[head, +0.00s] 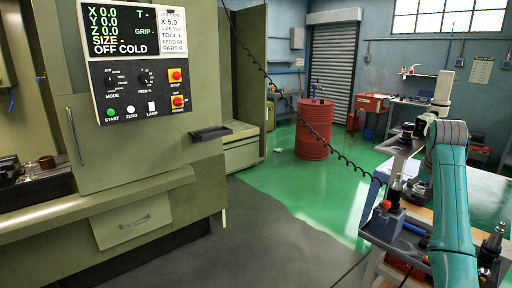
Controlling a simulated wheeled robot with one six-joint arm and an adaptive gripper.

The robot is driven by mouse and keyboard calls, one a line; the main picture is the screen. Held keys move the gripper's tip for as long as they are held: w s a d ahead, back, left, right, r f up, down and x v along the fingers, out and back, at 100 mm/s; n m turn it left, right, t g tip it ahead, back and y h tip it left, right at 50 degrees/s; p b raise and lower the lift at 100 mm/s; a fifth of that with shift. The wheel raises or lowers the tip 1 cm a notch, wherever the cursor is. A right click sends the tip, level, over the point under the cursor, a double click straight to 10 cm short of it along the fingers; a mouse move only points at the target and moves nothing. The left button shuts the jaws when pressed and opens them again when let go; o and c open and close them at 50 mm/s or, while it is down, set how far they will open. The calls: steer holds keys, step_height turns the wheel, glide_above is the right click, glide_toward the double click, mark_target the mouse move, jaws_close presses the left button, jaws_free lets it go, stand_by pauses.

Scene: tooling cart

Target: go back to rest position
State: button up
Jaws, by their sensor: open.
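My arm rises on the right of the head view, with a teal link and pale joints at its top. Below the arm is a tooling cart (380,235). Another dark, pointed tool holder (491,246) stands at the cart's right side.
A green machine with a control panel (145,85) fills the left; its screen reads OFF COLD. A black coiled cord (295,112) hangs across the view. A red drum (315,130) stands on the green floor. Open floor (290,235) lies between machine and cart.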

steer(key=s+a+f+n+t, duration=0.1)
steer(key=a+f, duration=0.2)
steer(key=f, duration=0.7)
steer(key=s+a+f+t, duration=0.15)
steer(key=a+f, duration=0.25)
steer(key=f, duration=0.5)
steer(key=s+a+f+n, duration=0.1)
steer(key=s+a+f, duration=0.15)
steer(key=f, duration=0.75)
steer(key=s+a+f+n+t, duration=0.2)
steer(key=s+a+f+t, duration=0.1)
steer(key=s+a+f, duration=1.05)
steer(key=s+a+n+t+y, duration=0.1)
steer(key=s+a, duration=0.2)
steer(key=s, duration=0.9)
steer(key=s+a+n+t, duration=0.1)
steer(key=s+a+t, duration=0.15)
steer(key=s, duration=0.85)
steer(key=s+a+r+t+y, duration=0.1)
steer(key=s+a+r, duration=0.1)
steer(key=s+r, duration=0.6)
steer(key=s+a+r+n+t, duration=0.1)
steer(key=s+a+r, duration=0.1)
steer(key=s+r, duration=0.7)
steer(key=s, duration=0.3)
steer(key=shift+a+r+y, duration=0.25)
steer(key=shift+a+y, duration=0.15)
